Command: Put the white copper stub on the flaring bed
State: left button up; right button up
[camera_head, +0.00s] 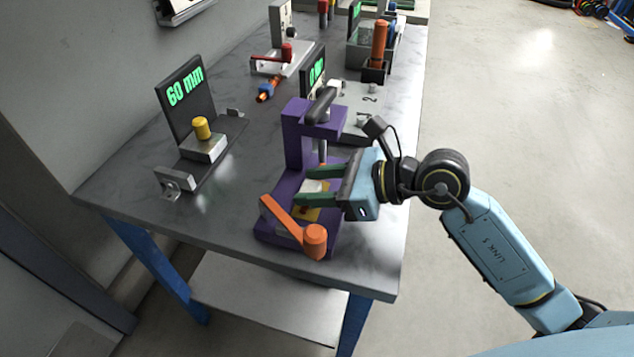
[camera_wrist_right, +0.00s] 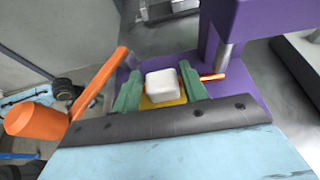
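The white copper stub (camera_wrist_right: 163,86) shows in the right wrist view as a white block with a thin copper-coloured end (camera_wrist_right: 213,77) at its right. It also shows in the head view (camera_head: 314,186). My right gripper (camera_head: 308,186) has its green fingers on both sides of the white block and appears shut on it. The stub is over the yellow plate of the purple flaring bed (camera_head: 270,228); I cannot tell whether it touches the plate. An orange lever (camera_head: 286,220) is at the bed's near side. My left gripper is not in view.
A purple post with a dark-handled screw (camera_head: 321,105) rises behind the gripper. A "60 mm" display (camera_head: 186,92) and a fixture with a yellow knob (camera_head: 202,128) stand at left. Further tools stand at the back. The table's (camera_head: 130,185) left front is clear.

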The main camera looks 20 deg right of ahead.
jog(key=shift+o, duration=1.3)
jog(key=shift+s+d+r, duration=0.1)
jog(key=shift+d+r, duration=0.05)
jog(key=shift+r, duration=0.05)
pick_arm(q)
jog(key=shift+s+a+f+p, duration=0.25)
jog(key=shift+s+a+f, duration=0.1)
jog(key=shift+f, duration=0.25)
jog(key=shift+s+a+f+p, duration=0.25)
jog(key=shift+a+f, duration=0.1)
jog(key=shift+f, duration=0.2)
pick_arm(e)
jog(key=v, duration=1.1)
jog(key=shift+s+d, duration=0.2)
jog(key=shift+s, duration=0.05)
